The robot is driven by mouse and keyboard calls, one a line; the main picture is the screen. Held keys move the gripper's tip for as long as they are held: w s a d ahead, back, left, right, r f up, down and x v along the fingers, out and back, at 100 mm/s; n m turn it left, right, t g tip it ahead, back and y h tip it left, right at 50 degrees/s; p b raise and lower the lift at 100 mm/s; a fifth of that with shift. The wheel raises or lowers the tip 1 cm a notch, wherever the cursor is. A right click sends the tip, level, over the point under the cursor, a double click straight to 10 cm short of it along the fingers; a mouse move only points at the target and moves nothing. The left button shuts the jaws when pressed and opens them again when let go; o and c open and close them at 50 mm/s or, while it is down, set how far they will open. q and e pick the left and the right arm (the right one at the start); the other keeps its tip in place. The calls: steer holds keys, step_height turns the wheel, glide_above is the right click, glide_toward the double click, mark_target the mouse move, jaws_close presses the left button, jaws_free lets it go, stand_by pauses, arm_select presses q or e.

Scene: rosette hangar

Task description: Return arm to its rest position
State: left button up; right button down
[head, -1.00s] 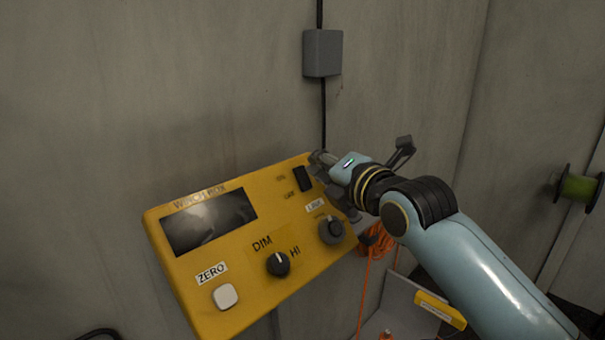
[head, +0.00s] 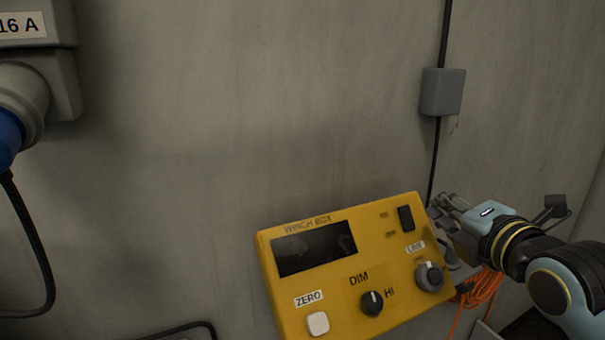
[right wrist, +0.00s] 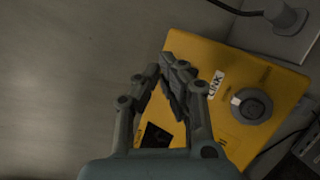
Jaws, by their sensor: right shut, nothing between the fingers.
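My right gripper (head: 446,212) is at the right edge of the yellow winch box (head: 375,245), near its black rocker switch (head: 405,218). It is shut with nothing between its fingers. I cannot tell whether it touches the box. In the right wrist view the fingers (right wrist: 168,78) come together in front of the yellow box (right wrist: 250,72), with the LINK knob (right wrist: 252,106) to their right. My left gripper is not in view.
The box carries a dark screen (head: 314,249), a DIM/HI knob (head: 371,303) and a white ZERO button (head: 318,323). Orange cord (head: 481,290) hangs below my right arm. A grey socket with a blue plug (head: 8,136) is at the left. A small grey wall box (head: 442,92) is above.

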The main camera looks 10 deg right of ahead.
steer(key=s+f+m+g, duration=0.4)
steer(key=s+m, duration=0.3)
steer(key=s, duration=0.3)
steer(key=s+f+m+g+h, duration=0.1)
steer(key=s+f+m+g, duration=0.35)
steer(key=s+m, duration=0.4)
steer(key=s+f+m+g, duration=0.4)
steer(key=s+m, duration=0.3)
steer(key=s, duration=0.4)
step_height(320, 180, down, 39)
steer(key=s+d+g+b, duration=0.1)
steer(key=s+d+b, duration=0.15)
steer(key=b, duration=0.85)
steer(key=s+f+b, duration=0.3)
steer(key=s+f, duration=0.5)
steer(key=f, duration=0.3)
steer(key=s+d+f+g+b, duration=0.1)
steer(key=s+f+b, duration=0.3)
steer(key=s+f, duration=0.5)
step_height(320, 180, down, 2)
steer(key=c, duration=2.1)
jaws_free()
steer(key=shift+s+g, duration=0.1)
steer(key=shift+g, duration=0.25)
